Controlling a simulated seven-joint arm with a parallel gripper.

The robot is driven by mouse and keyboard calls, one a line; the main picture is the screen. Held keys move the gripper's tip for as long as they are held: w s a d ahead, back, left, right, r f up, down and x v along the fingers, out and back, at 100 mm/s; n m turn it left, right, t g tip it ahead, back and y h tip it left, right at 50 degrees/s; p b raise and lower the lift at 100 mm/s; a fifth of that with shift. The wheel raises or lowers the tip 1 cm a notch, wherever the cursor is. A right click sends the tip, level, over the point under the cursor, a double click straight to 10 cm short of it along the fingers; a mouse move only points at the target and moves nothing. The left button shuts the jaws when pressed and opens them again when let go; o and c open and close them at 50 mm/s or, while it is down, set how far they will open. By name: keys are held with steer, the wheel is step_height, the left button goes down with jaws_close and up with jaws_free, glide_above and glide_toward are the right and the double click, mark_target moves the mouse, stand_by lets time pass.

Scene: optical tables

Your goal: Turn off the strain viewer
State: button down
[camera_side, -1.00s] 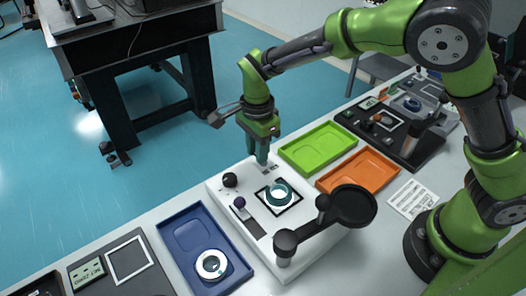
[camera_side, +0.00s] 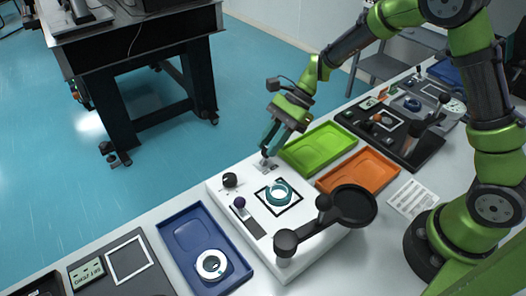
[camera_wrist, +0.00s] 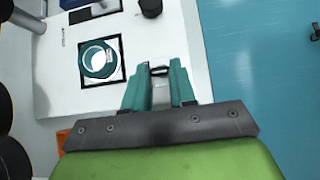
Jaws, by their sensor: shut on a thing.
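In the wrist view, the teal fingers of my gripper (camera_wrist: 160,72) are around a small dark switch (camera_wrist: 158,70) near the box's edge. The switch's setting cannot be made out.
A green tray (camera_side: 318,147) and an orange tray (camera_side: 358,172) lie right of the box. A blue tray (camera_side: 180,236) with a white ring-shaped part (camera_side: 211,265) lies on its left. A black device (camera_side: 395,130) stands farther right. Beyond the table edge is blue floor (camera_side: 265,75).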

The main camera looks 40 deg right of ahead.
steer(key=shift+d+f+y, duration=0.25)
steer(key=shift+d+y, duration=0.15)
steer(key=shift+y, duration=0.5)
steer(key=shift+d+f+y, duration=0.2)
steer(key=shift+d+y, duration=0.15)
steer(key=shift+y, duration=0.55)
steer(key=c, duration=0.9)
jaws_free()
steer(key=v, duration=1.7)
steer(key=shift+f, duration=0.2)
